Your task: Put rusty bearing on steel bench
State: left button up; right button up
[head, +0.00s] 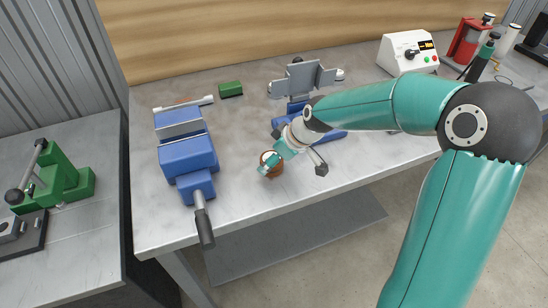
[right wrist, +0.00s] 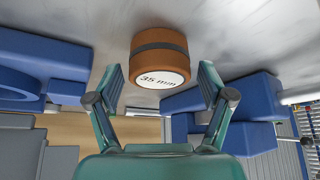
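The rusty bearing is a short orange-brown cylinder with a dark band and a white face reading "35 mm" in the right wrist view (right wrist: 159,45). In the head view it shows at the middle of the grey bench (head: 245,209), partly hidden by my right gripper (head: 269,165). In the right wrist view my right gripper (right wrist: 162,78) is open, with one finger on each side of the bearing's near end. I see gaps between the fingers and the bearing. My left gripper is not in view.
A blue vise (head: 188,157) stands left of the bearing, its handle towards the front edge. Another blue tool (head: 330,137) lies behind my right gripper. A green block (head: 230,89) and a white control box (head: 408,53) stand farther back. A second grey bench (head: 75,235) with a green press (head: 60,182) is at left.

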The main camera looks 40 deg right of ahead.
dwell(0.3)
jog(key=shift+s+d+r, duration=0.1)
jog(key=shift+s+r, duration=0.1)
jog(key=shift+r, duration=0.3)
jog(key=v, duration=1.1)
jog(key=shift+s+d+f, duration=0.1)
jog(key=shift+s, duration=0.05)
